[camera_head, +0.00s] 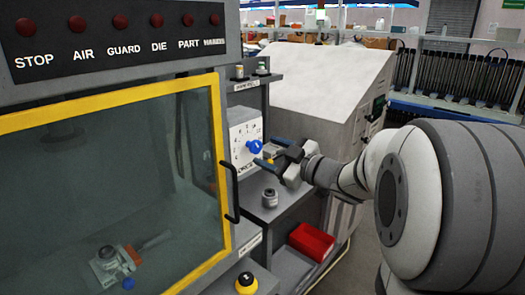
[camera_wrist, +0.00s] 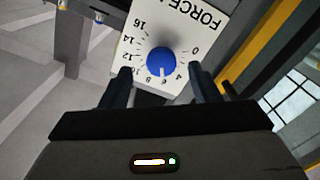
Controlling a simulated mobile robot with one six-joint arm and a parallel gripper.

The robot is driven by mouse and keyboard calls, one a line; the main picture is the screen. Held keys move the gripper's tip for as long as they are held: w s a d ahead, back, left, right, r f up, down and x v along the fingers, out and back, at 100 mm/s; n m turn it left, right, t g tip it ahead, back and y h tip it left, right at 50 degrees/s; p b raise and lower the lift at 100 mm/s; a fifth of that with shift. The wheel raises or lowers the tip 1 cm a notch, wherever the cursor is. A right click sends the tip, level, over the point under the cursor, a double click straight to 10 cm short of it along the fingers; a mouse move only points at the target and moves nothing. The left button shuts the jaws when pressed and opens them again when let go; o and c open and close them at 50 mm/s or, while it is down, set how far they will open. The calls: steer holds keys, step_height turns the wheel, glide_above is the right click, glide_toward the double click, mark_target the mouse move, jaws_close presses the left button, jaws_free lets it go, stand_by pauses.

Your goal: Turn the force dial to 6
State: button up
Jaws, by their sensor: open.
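The force dial is a round blue knob (camera_head: 254,146) on a white scale plate (camera_head: 240,137) beside the machine's glazed door. In the wrist view the knob (camera_wrist: 161,58) shows upside down with its numbered scale around it. A short white mark on its lower edge points down, roughly toward the 6, though the digits are small. My gripper (camera_head: 272,152) is open, in front of the plate to the right of the knob. In the wrist view its fingers (camera_wrist: 160,78) stand on either side below the knob, with a gap to it and nothing between them.
The yellow-framed door (camera_head: 215,130) with a dark handle (camera_head: 231,195) is at the left. A shelf below the plate carries a small metal part (camera_head: 270,198). A red bin (camera_head: 311,242) and a yellow-and-black button (camera_head: 246,284) are lower down.

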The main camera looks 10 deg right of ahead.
steer(key=shift+v, duration=1.95)
